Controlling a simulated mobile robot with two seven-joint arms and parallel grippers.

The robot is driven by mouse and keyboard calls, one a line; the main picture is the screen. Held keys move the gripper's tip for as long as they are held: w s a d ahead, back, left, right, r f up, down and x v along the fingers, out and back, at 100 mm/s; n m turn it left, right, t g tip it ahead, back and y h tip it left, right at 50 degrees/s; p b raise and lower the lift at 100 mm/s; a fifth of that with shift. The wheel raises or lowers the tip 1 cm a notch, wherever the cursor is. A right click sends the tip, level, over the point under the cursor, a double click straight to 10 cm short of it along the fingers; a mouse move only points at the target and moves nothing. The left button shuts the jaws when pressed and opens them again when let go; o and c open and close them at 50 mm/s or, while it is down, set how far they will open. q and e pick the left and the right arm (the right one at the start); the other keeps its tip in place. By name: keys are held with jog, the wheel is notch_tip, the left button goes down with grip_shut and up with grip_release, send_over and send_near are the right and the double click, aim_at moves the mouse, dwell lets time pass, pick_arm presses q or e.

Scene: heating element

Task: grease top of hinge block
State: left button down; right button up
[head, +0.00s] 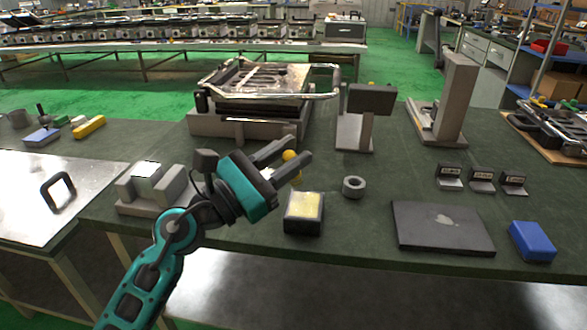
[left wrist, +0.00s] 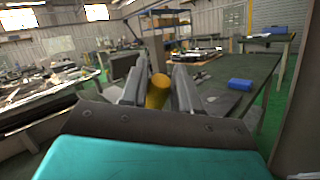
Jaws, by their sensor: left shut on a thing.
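My left gripper (head: 300,151) is above the table's middle, shut on a yellow tool (head: 290,155). In the left wrist view the yellow tool (left wrist: 157,91) stands between the two fingers. The fingers hide part of it. A dark open box with a pale yellow filling (head: 304,207), possibly grease, sits below and slightly right of the gripper. A grey metal fixture with raised blocks (head: 150,186) lies left of the gripper. I cannot tell for sure which part is the hinge block. A larger metal appliance with a bar handle (head: 262,88) stands behind the gripper. My right gripper is not in view.
Small labelled brackets (head: 482,179) stand at the right. Clear tabletop surrounds the ring.

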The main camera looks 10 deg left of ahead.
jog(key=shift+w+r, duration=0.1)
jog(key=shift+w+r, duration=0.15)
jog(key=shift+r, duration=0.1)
